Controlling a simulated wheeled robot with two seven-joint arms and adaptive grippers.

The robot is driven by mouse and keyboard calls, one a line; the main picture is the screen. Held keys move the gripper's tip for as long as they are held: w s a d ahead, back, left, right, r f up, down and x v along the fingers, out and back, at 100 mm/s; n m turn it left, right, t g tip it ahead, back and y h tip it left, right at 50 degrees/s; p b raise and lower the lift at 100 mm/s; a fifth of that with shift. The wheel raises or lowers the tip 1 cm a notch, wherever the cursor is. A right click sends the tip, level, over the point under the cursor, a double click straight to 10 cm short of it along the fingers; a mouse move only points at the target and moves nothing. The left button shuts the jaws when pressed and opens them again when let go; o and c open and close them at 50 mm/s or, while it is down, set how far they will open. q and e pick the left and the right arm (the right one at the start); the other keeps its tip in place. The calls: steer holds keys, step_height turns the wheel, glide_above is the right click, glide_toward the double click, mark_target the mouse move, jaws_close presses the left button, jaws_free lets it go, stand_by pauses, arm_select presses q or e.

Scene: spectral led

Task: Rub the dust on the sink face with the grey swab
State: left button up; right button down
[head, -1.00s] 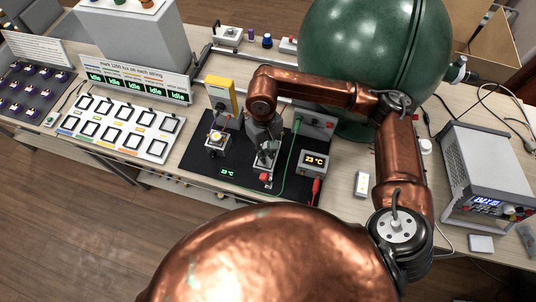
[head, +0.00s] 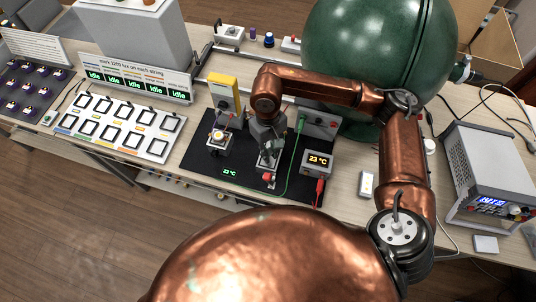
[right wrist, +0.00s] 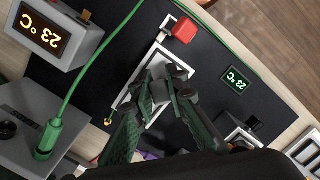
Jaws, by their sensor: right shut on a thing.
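My right gripper (right wrist: 163,88) is shut on a small grey block, which I take to be the grey swab (right wrist: 160,91). It also shows in the head view (head: 269,150), over the black mat. Under it lies a pale-edged rectangular plate with a dark middle, likely the sink (right wrist: 151,118); a red knob (right wrist: 184,29) sits at one end of it. The fingers cover much of the plate. I cannot tell whether the swab touches the face, and no dust can be made out. My left gripper is not in view.
A yellow meter (head: 224,88) stands behind. A large green sphere (head: 370,50) is at the back.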

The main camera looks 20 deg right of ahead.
steer(key=shift+d+f, duration=0.3)
steer(key=shift+d, duration=0.2)
steer(key=shift+s+d, duration=0.2)
steer(key=shift+d, duration=0.45)
steer(key=shift+s+d, duration=0.2)
steer(key=shift+d, duration=0.15)
steer(key=shift+r, duration=0.1)
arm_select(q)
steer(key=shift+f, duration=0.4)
arm_select(e)
steer(key=shift+s+d+r, duration=0.1)
steer(key=shift+d+r, duration=0.05)
steer(key=shift+r, duration=0.65)
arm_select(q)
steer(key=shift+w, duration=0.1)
